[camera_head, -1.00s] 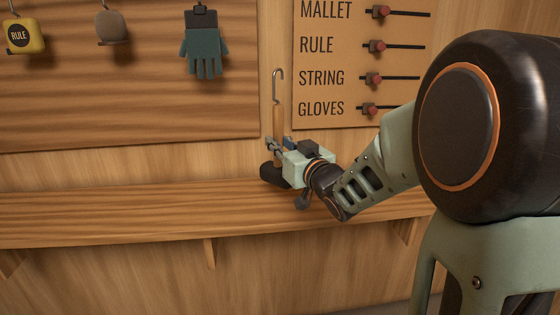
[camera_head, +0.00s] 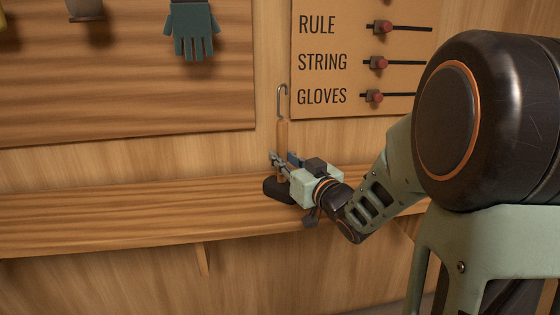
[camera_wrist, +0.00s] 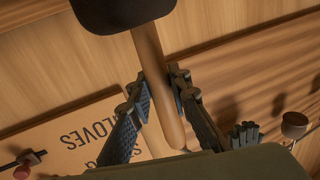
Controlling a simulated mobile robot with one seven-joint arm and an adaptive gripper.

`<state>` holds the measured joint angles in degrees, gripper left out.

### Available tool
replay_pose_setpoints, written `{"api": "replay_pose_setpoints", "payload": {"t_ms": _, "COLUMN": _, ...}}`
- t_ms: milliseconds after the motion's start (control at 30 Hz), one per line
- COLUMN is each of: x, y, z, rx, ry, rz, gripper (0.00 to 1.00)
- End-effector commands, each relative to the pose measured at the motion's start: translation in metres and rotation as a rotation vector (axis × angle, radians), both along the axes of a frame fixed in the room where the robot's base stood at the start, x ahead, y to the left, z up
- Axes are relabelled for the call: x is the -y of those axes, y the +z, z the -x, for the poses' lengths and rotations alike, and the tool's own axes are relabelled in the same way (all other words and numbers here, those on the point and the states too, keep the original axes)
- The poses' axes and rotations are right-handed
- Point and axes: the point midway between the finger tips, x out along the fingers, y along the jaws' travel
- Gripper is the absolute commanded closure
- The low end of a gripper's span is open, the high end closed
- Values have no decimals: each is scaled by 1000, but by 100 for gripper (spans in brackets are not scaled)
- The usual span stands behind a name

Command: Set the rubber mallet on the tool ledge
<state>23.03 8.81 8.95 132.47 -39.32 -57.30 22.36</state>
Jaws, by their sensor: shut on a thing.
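My gripper (camera_head: 283,162) is shut on the handle. In the wrist view the handle (camera_wrist: 158,82) runs between my two fingers (camera_wrist: 157,88), and the dark head (camera_wrist: 122,14) shows at the top. The wooden tool ledge (camera_head: 120,218) runs along the wall. The mallet head appears over the ledge's top, at it or just above it; I cannot tell whether they touch.
A label board (camera_head: 345,60) with red-knobbed sliders is on the wall above right. A teal glove (camera_head: 192,30) and a brown-grey item (camera_head: 85,8) hang from the wooden panel at upper left. The ledge left of the mallet is clear.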

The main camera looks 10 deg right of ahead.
Motion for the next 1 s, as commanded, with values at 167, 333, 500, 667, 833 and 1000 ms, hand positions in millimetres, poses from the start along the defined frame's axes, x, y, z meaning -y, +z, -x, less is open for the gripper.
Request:
{"api": "replay_pose_setpoints", "payload": {"t_ms": 167, "x": 0, "y": 1, "z": 0, "rx": 4, "ry": 0, "rz": 0, "gripper": 100}}
{"api": "replay_pose_setpoints", "payload": {"t_ms": 333, "x": 0, "y": -2, "z": 0, "rx": 1, "ry": -1, "rz": 0, "gripper": 73}}
{"api": "replay_pose_setpoints", "payload": {"t_ms": 500, "x": 0, "y": -2, "z": 0, "rx": 0, "ry": -1, "rz": 0, "gripper": 65}}
{"api": "replay_pose_setpoints", "payload": {"t_ms": 667, "x": 0, "y": -2, "z": 0, "rx": 1, "ry": -1, "rz": 0, "gripper": 65}}
{"api": "replay_pose_setpoints", "payload": {"t_ms": 833, "x": 0, "y": 3, "z": 0, "rx": 1, "ry": -1, "rz": 0, "gripper": 65}}
{"api": "replay_pose_setpoints", "payload": {"t_ms": 1000, "x": -1, "y": 1, "z": -2, "rx": 1, "ry": -1, "rz": 0, "gripper": 65}}
